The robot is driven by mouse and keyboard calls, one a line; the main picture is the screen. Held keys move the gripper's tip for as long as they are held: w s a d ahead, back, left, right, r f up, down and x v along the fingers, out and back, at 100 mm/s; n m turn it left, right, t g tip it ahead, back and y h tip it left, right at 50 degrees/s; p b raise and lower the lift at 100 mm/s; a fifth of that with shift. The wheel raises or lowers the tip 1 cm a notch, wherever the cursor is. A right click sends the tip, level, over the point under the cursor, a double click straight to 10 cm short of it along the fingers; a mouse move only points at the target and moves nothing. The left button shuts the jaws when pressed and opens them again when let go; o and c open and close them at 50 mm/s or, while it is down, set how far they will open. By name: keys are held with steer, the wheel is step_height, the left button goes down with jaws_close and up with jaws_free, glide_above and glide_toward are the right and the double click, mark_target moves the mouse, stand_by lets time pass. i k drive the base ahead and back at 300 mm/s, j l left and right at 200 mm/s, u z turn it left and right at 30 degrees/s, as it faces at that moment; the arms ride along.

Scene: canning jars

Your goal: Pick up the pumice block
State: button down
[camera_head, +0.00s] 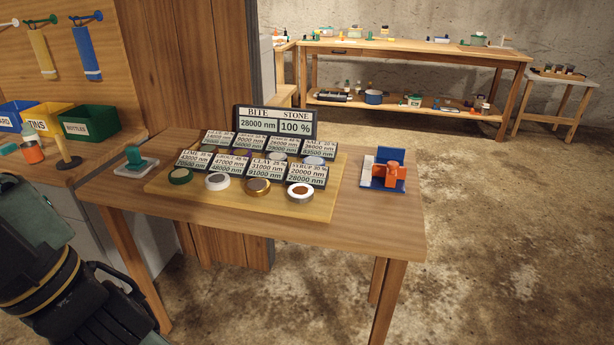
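I cannot pick out a pumice block for certain in the head view. The near wooden table (385,232) carries a light wooden board (160,187) with several small label cards and round discs. The front discs include a green-rimmed one (180,176), a white-rimmed one (217,181), a brown one (257,187) and a white-rimmed, brown-centred one (300,191). My gripper (120,310) is dark and low at the left, in front of the table and apart from the board. Its fingertips are not clear, so its opening and contents cannot be told.
A sign reading BITE and STONE (275,123) stands at the board's back. A blue-and-orange fixture (385,172) sits right, a green-handled block (135,160) left. Labelled bins (88,123) are farther left. A cluttered bench (410,48) stands behind; the floor at right is clear.

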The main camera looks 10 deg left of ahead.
mark_target(136, 164)
steer(key=u, duration=1.25)
steer(key=i+l+u, duration=0.4)
steer(key=l, duration=0.2)
steer(key=l+u, duration=0.2)
steer(key=i+l+u, duration=0.2)
steer(key=l, duration=0.25)
steer(key=l+u, duration=0.2)
steer(key=l, duration=0.15)
steer(key=i, duration=0.45)
